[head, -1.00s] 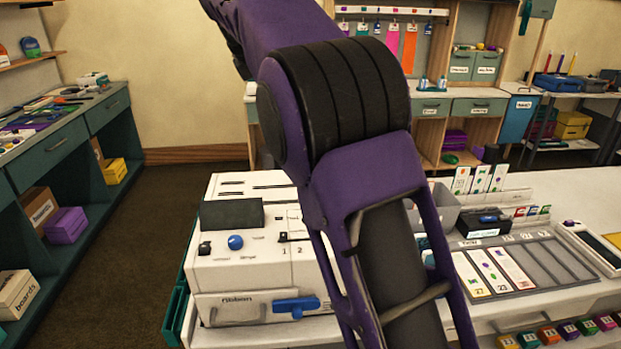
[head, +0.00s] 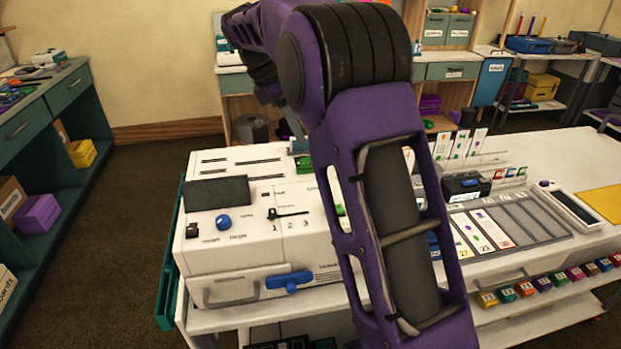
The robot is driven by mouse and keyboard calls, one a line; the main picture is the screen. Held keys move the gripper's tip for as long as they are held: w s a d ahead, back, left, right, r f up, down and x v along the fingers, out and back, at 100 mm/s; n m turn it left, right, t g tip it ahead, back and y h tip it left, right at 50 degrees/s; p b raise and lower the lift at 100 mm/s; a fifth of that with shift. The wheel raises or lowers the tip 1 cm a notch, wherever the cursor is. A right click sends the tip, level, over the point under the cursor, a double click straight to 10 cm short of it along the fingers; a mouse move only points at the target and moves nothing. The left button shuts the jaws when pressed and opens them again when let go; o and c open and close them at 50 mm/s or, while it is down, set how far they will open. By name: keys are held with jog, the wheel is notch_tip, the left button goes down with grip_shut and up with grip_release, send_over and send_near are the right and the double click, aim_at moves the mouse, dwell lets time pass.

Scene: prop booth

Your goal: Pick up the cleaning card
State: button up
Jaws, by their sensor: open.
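I cannot pick out a cleaning card for certain. White cards with coloured marks (head: 474,232) lie in the left slots of a grey slotted tray (head: 532,217) on the right of the white counter. More white cards (head: 460,145) stand upright behind it. A white printer-like machine (head: 235,254) with a blue knob, a slider and a blue latch handle stands on the left of the counter. My purple arm crosses the middle of the view and hides part of the machine and counter. My gripper's fingers cannot be made out; the arm covers that area.
A black device (head: 466,186) sits behind the tray, and a white handheld device (head: 570,205) lies to its right. A yellow sheet (head: 604,202) lies at the right end. Small coloured boxes (head: 541,284) line the counter's front. The floor (head: 95,215) at left is clear.

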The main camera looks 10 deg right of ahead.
jog(key=x, duration=0.7)
jog(key=shift+f+b, duration=0.15)
jog(key=shift+b, duration=0.25)
grip_shut()
